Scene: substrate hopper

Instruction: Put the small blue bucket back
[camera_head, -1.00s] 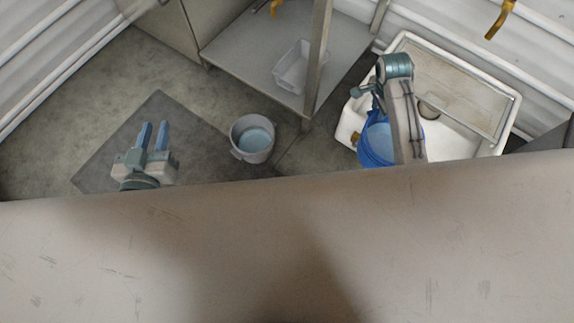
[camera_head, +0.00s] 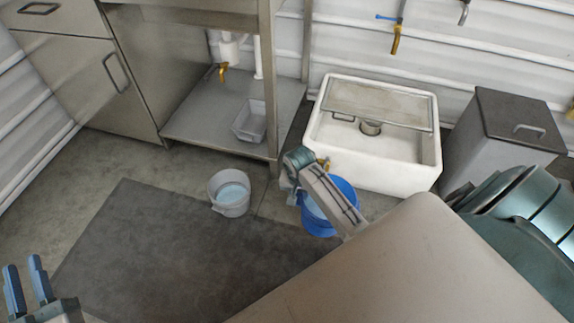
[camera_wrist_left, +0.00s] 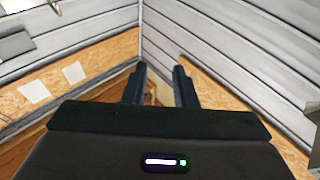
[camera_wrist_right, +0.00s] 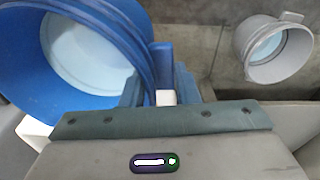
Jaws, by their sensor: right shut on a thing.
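A blue bucket (camera_head: 330,212) is in front of the white sink in the head view, with pale liquid inside. In the right wrist view the blue bucket (camera_wrist_right: 42,88) fills the left side, close to the fingers. My right gripper (camera_wrist_right: 162,88) is shut on the blue bucket at its rim or handle; the head view mostly hides the grip behind my arm. My left gripper (camera_head: 26,282) is open and empty at the lower left; its fingers also show apart in the left wrist view (camera_wrist_left: 158,88).
A grey bucket (camera_head: 230,192) with liquid stands by the dark mat (camera_head: 150,240). A white sink (camera_head: 400,165) with a brass tap is behind the blue bucket. A lidded grey bin (camera_head: 500,130) stands right. A steel bench shelf (camera_head: 200,125) holds a small grey tray (camera_head: 250,122).

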